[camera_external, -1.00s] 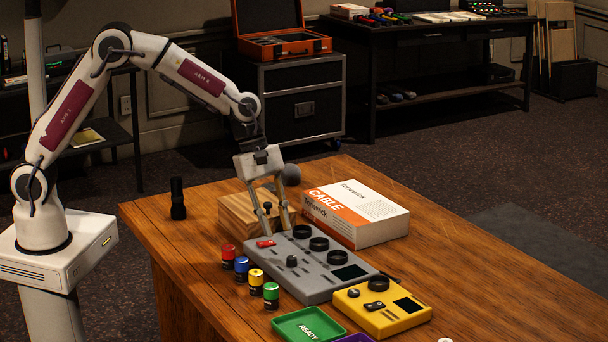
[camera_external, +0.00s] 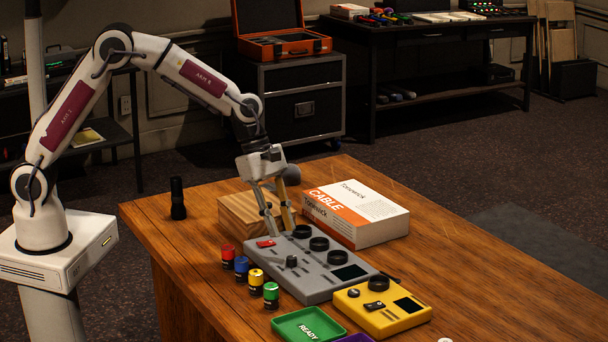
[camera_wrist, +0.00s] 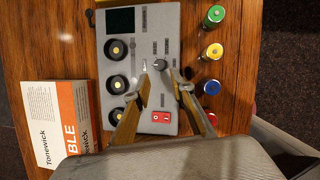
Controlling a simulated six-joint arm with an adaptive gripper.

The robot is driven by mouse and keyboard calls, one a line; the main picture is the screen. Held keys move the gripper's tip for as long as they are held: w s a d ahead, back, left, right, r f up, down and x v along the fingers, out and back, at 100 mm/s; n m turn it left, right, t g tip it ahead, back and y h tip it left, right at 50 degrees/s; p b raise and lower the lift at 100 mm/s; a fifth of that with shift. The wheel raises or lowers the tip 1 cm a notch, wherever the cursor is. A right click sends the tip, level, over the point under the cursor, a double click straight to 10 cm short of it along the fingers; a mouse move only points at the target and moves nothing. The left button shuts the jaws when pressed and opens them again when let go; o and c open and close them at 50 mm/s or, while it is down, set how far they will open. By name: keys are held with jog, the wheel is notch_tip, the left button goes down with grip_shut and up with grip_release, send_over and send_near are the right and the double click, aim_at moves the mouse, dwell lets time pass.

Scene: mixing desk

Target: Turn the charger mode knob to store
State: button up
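A grey device (camera_external: 318,272) lies on the wooden desk, with a small dark pointer knob (camera_external: 291,261), large round black dials, a dark screen and a red switch. My gripper (camera_external: 284,234) is low over the device's back part, fingers pointing down. In the wrist view, my gripper (camera_wrist: 164,82) is open and empty. The pointer knob (camera_wrist: 160,65) appears between and slightly beyond its fingertips, apparently untouched. A yellow device (camera_external: 383,307) with a knob and screen stands beside the grey one; which device is the charger is not readable.
A wooden block (camera_external: 243,214) and a cable box (camera_external: 356,213) stand behind the grey device. Red, blue, yellow and green-topped cylinders (camera_external: 255,280) line its left side. A green tray (camera_external: 309,325) is in front. A black flashlight (camera_external: 177,198) stands at the desk's left.

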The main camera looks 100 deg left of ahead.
aim_at(291, 257)
jog(key=shift+x, duration=3.65)
grip_shut()
